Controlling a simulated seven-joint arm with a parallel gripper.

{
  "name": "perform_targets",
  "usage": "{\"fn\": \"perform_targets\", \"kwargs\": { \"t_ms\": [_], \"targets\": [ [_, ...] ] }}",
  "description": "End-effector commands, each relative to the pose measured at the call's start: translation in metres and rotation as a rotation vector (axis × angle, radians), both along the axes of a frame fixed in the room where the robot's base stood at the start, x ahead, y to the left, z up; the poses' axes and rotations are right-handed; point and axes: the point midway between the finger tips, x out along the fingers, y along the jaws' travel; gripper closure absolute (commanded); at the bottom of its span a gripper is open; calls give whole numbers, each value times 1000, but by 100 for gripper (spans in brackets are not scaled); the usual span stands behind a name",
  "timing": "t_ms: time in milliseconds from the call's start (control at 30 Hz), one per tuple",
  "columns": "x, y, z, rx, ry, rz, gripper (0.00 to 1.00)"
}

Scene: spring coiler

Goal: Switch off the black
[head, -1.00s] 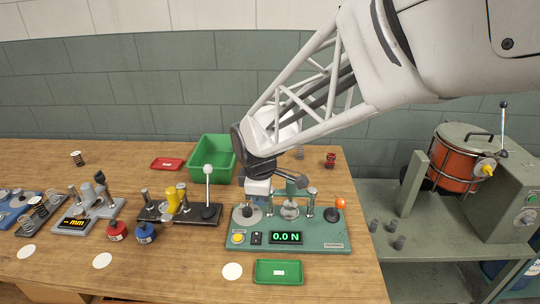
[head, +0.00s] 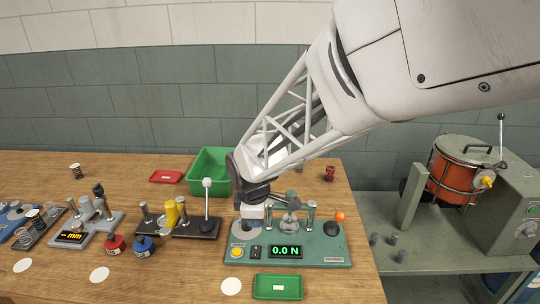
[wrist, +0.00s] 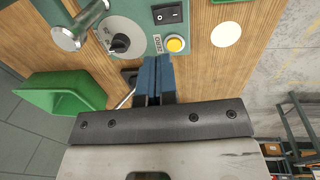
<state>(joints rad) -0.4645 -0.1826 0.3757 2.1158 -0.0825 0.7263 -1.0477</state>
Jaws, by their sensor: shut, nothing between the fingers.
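A black rocker switch (head: 256,252) sits on the front left of the green force tester (head: 330,254), whose display reads 0.0 N. In the wrist view the switch (wrist: 167,14) lies beyond my fingertips, next to a yellow button (wrist: 175,44) and a black dial knob (wrist: 120,43). I cannot tell which way the rocker is tipped. My gripper (wrist: 153,62) is shut and empty, its blue fingers together. In the head view my gripper (head: 251,222) is low over the tester's left part, behind the switch and apart from it.
A green bin (head: 207,172) stands behind the tester. A stand with a white-knobbed lever (head: 207,183) is to its left. An orange ball knob (head: 340,216) and posts rise from the tester. A green tray (head: 278,287) lies in front.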

Motion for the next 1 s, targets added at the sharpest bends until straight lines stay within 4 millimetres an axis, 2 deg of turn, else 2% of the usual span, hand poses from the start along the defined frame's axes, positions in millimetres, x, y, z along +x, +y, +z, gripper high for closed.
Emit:
{"fn": "perform_targets", "kwargs": {
  "t_ms": [600, 800, 1000],
  "targets": [
    [11, 0, -90, -1, 2, -1, 100],
    [13, 0, -103, 0, 0, -1, 100],
    [13, 0, -108, 1, -1, -1, 100]
  ]
}}
